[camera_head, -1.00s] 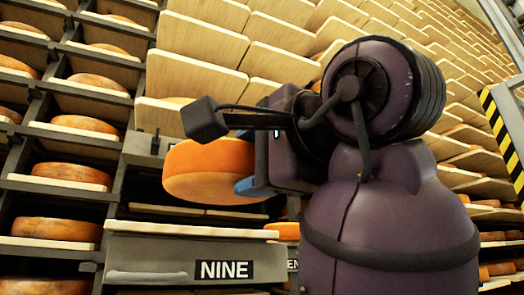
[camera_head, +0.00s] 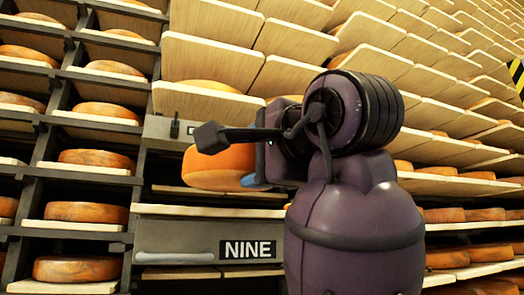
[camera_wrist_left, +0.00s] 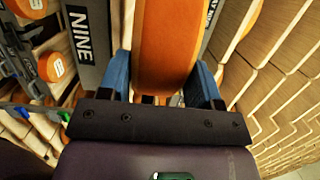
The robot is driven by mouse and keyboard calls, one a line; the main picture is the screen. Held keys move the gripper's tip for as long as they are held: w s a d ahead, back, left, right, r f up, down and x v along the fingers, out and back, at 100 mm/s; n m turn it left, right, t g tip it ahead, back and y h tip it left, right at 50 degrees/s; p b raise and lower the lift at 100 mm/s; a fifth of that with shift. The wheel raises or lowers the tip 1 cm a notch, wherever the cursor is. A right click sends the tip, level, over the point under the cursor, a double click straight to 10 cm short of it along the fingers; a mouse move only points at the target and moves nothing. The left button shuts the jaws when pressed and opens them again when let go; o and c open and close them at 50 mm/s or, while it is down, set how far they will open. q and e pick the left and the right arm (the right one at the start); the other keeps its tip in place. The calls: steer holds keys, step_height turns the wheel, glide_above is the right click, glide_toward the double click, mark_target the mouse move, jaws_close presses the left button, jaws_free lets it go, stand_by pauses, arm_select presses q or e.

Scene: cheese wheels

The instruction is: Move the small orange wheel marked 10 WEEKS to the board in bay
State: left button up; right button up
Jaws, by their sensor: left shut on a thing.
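The small orange wheel (camera_head: 222,160) is held on edge-side between the blue fingers of my left gripper (camera_head: 252,180), in front of the shelves. Its 10 WEEKS mark does not show. In the left wrist view, the wheel's orange side (camera_wrist_left: 167,45) sits between the two blue fingers (camera_wrist_left: 118,72). Below the wheel in the head view is a pale board (camera_head: 205,212) above a grey front with a NINE sign (camera_head: 248,249). I cannot tell whether the wheel touches anything there. My right gripper is out of view.
Racks of orange wheels on boards (camera_head: 88,213) stand at the left. Above the held wheel, tilted pale boards (camera_head: 205,104) jut out, with a wheel partly hidden behind one. More shelves with wheels (camera_head: 445,258) run to the right. The left wrist view also shows labelled wheels (camera_wrist_left: 57,67).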

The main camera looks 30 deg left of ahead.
arm_select(q)
steer(key=shift+x, duration=1.15)
steer(key=shift+w+a+r+p, duration=0.1)
steer(key=shift+w+a+p, duration=0.35)
steer(key=shift+w+a, duration=0.4)
steer(key=shift+w+a+p, duration=0.4)
steer(key=shift+w+a, duration=0.55)
steer(key=shift+w, duration=0.05)
steer(key=shift+f+b, duration=0.75)
steer(key=shift+f, duration=0.4)
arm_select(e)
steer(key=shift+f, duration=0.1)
arm_select(q)
steer(key=shift+f+b, duration=0.35)
steer(key=shift+b, duration=0.1)
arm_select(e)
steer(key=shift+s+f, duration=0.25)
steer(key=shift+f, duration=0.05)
